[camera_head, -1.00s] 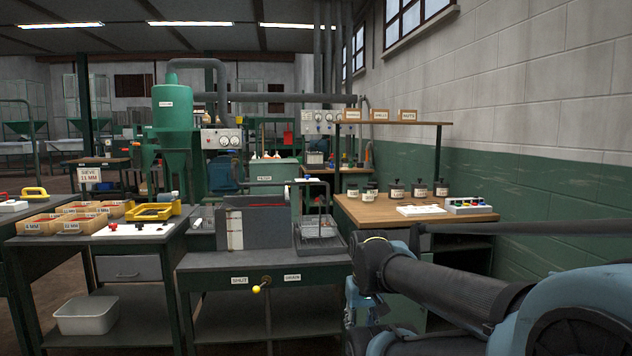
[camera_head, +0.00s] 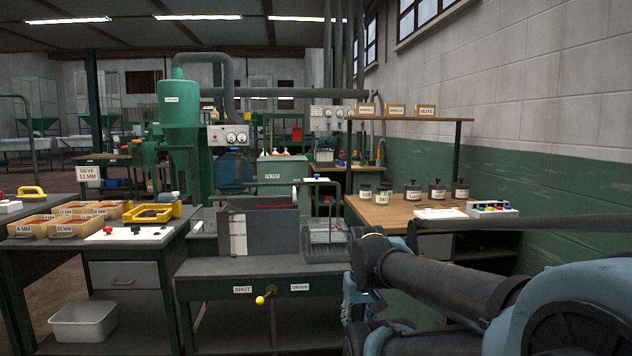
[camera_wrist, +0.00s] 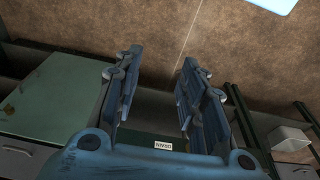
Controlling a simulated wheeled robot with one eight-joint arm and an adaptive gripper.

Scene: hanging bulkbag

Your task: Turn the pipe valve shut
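The pipe valve (camera_head: 266,299) is on the front of the middle bench, with a yellow knob on its handle. The handle points toward the left, and its knob sits below and between the SHUT label (camera_head: 243,289) and the DRAIN label (camera_head: 300,287). My gripper (camera_wrist: 158,66) shows in the wrist view with its two fingers spread apart and nothing between them. In the head view it is mostly hidden behind my arm, to the right of the valve and apart from it. The wrist view shows one small label (camera_wrist: 164,146) between the fingers; the valve itself is not visible there.
The left bench (camera_head: 190,225) holds trays, with a grey bin (camera_head: 84,322) below. A wooden table (camera_head: 400,213) with jars stands right. The space before the valve looks clear.

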